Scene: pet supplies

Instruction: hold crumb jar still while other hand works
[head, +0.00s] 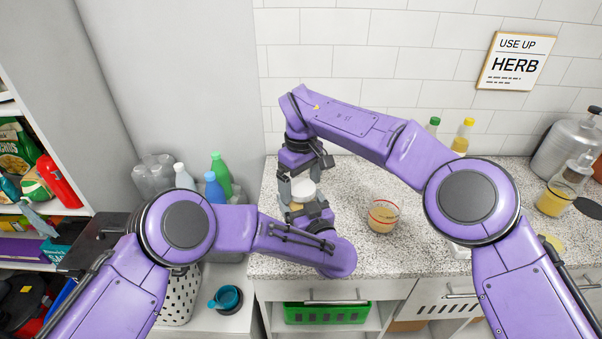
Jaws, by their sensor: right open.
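The crumb jar (297,206) stands on the speckled counter near its left end, with a white lid (303,187) and tan contents. My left gripper (306,211) is low at the jar's front, its fingers on either side of the body and seemingly shut on it. My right gripper (301,181) points down from above, open, with its fingers on either side of the lid; whether they touch it I cannot tell. My grippers hide much of the jar.
A red-rimmed glass container (383,217) with tan contents stands right of the jar. Bottles (463,137) stand at the back by the tiled wall. Bare counter (345,180) lies between jar and glass container.

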